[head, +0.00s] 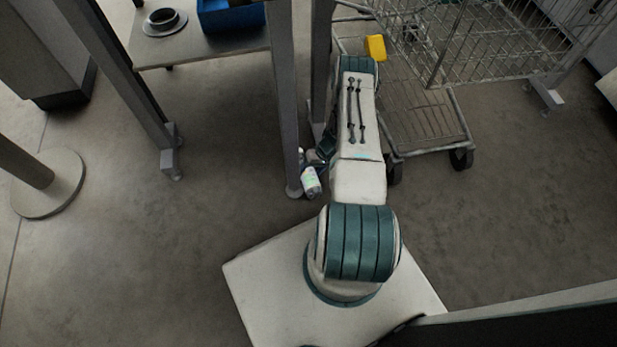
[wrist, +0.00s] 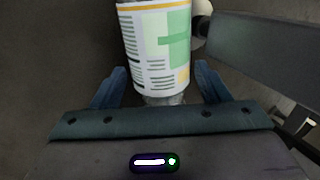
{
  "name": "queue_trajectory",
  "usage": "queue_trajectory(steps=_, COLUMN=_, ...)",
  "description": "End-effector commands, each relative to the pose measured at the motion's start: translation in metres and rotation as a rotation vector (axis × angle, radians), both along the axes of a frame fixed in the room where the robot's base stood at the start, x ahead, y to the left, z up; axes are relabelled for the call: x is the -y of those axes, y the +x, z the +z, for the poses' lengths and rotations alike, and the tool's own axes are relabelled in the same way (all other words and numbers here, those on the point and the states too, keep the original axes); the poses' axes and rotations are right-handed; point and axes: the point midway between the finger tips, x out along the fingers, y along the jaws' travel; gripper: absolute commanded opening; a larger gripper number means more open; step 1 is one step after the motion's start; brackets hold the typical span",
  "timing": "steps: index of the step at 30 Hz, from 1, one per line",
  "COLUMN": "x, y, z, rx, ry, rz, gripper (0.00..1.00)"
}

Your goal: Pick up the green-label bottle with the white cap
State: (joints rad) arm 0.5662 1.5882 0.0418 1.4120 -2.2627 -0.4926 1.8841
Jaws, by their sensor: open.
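A bottle (head: 311,180) with a white label bearing green shows on the floor side of my arm, close to the foot of a grey post. In the wrist view the bottle (wrist: 160,50) fills the upper middle, its label white with a green panel, a yellow-orange band and small print. Its top runs out of the frame, so I cannot see its cap there. My gripper (wrist: 158,78) is open, with one blue finger on each side of the bottle's clear end. I cannot tell whether the fingers touch it. In the head view my arm partly hides the gripper.
A grey post (head: 285,100) stands right beside the bottle and also crosses the right of the wrist view (wrist: 265,50). A wheeled cart (head: 425,120) is to the right of my arm. A table (head: 200,50) with a blue bin (head: 230,15) is at upper left.

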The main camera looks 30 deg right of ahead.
Motion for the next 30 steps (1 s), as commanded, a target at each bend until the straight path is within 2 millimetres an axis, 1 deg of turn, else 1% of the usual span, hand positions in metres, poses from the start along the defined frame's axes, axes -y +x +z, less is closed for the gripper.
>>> queue_trajectory(steps=1, x=-0.002, y=0.0, z=-0.007, rx=-0.001, ry=0.001, rz=-0.002, gripper=0.69)
queue_trajectory(steps=3, x=-0.004, y=0.0, z=-0.009, rx=0.0, ry=0.001, rz=-0.001, gripper=0.69)
queue_trajectory(steps=10, x=-0.005, y=0.001, z=-0.009, rx=0.0, ry=0.0, rz=0.0, gripper=0.69)
queue_trajectory(steps=11, x=-0.005, y=0.001, z=-0.009, rx=0.0, ry=0.0, rz=0.0, gripper=0.61)
queue_trajectory(steps=12, x=-0.005, y=0.001, z=-0.009, rx=0.0, ry=0.0, rz=0.0, gripper=0.49)
queue_trajectory(steps=14, x=-0.005, y=0.001, z=-0.009, rx=0.0, ry=0.0, rz=0.0, gripper=0.33)
queue_trajectory(steps=15, x=-0.005, y=0.001, z=-0.009, rx=0.0, ry=0.0, rz=0.0, gripper=0.22)
queue_trajectory(steps=16, x=-0.005, y=0.001, z=-0.008, rx=0.001, ry=0.001, rz=0.0, gripper=0.17)
queue_trajectory(steps=25, x=-0.005, y=0.001, z=-0.005, rx=0.001, ry=0.0, rz=0.0, gripper=0.18)
queue_trajectory(steps=30, x=-0.004, y=0.002, z=0.009, rx=0.001, ry=-0.002, rz=0.001, gripper=0.18)
